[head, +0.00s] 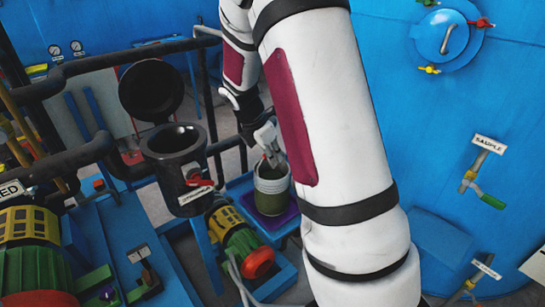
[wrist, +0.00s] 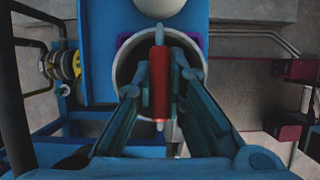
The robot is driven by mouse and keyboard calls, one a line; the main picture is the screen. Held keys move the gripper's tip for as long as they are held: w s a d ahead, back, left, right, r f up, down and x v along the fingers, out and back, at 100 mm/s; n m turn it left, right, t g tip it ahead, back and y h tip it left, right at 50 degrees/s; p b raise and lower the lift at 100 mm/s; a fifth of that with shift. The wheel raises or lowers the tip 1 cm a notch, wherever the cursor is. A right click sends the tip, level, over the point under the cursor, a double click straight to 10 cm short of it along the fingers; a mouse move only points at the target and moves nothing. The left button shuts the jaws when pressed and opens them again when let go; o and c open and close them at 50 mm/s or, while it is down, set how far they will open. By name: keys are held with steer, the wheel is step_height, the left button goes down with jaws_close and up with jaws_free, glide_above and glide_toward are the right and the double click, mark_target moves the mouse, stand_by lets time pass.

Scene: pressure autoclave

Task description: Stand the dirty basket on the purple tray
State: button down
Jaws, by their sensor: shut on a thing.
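The dirty basket (head: 271,188) is a round, pale-rimmed container with an olive-green lower part. In the head view it is upright over the purple tray (head: 279,221), and no clear gap shows between them; I cannot tell whether its full weight rests there. In the wrist view, the basket's pale rim (wrist: 119,72) surrounds a red handle bar (wrist: 160,60). My gripper (wrist: 160,88) is shut on this bar from above; it also shows in the head view (head: 268,147). Purple tray corners (wrist: 125,43) show beside the rim in the wrist view.
A black open-topped vessel (head: 175,155) with its lid (head: 151,90) swung up stands left of the basket. A green and yellow motor (head: 236,240) is below it. A large blue tank (head: 445,120) fills the right. Pipes and rails crowd the left.

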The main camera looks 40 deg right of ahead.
steer(key=shift+f, duration=0.45)
steer(key=c, duration=1.6)
jaws_free()
steer(key=shift+c, duration=0.2)
steer(key=b+v, duration=0.1)
steer(key=v, duration=1)
steer(key=s+a+r+m+t+y, duration=0.2)
steer(key=s+a+r+m, duration=0.2)
steer(key=s+a+m, duration=0.5)
steer(key=s+a+r+m+t+y, duration=0.2)
steer(key=s+a+r+m, duration=0.3)
steer(key=s+a+m, duration=0.4)
steer(key=shift+s+r+t, duration=0.3)
steer(key=shift+s+t, duration=0.4)
steer(key=shift+s, duration=1.15)
